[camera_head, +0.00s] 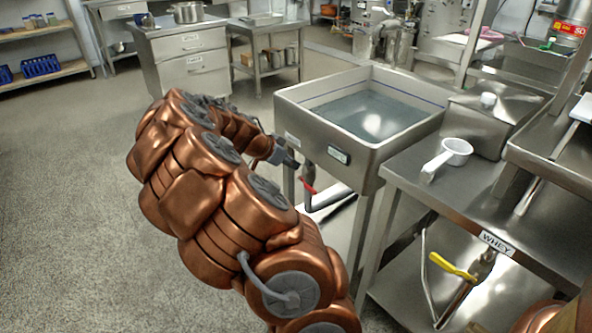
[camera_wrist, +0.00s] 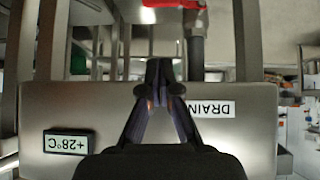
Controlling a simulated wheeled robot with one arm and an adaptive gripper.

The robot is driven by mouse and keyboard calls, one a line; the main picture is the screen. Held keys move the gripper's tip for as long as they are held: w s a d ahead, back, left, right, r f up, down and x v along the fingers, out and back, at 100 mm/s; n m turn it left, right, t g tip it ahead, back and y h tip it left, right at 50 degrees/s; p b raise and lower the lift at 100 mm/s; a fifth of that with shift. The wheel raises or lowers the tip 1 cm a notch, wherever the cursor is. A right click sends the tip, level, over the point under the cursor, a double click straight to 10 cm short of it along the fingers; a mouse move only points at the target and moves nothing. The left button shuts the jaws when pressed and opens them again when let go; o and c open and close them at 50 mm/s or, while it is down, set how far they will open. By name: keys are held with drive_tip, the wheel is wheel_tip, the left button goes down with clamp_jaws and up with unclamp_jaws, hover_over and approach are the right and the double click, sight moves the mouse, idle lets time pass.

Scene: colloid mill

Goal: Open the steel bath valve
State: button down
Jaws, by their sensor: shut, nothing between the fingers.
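The steel bath (camera_head: 362,155) is a square basin of water on legs. Its valve has a red handle (camera_head: 307,179) on the drain pipe (camera_head: 327,197) under the front wall. In the wrist view, which is upside down, the red handle (camera_wrist: 172,3) is cut off at the top edge, beside the grey pipe (camera_wrist: 196,55). A "DRAIN" label (camera_wrist: 211,109) and a "+28°C" display (camera_wrist: 69,142) are on the bath wall (camera_wrist: 110,110). My gripper (camera_wrist: 158,72) is shut and empty in front of this wall, apart from the handle. In the head view my gripper (camera_head: 291,162) is just above and left of the handle.
A steel table (camera_head: 470,200) stands to the right, with a white dipper (camera_head: 447,157) on it. Below it is another valve with a yellow handle (camera_head: 452,266), under a "WHEY" label (camera_head: 497,243). The floor (camera_head: 70,200) to the left is clear.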

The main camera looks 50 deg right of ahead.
drive_tip(key=b, duration=0.2)
hover_over(310, 189)
drive_tip(key=a, duration=0.1)
wheel_tip(310, 189, down, 6)
drive_tip(key=shift+w+d+f+b, duration=0.1)
drive_tip(key=shift+f+b, duration=0.3)
drive_tip(key=shift+f, duration=0.6)
drive_tip(key=shift+w+d+f+b, duration=0.1)
drive_tip(key=shift+f+b, duration=0.25)
drive_tip(key=shift+f, duration=0.6)
drive_tip(key=shift+a, duration=0.1)
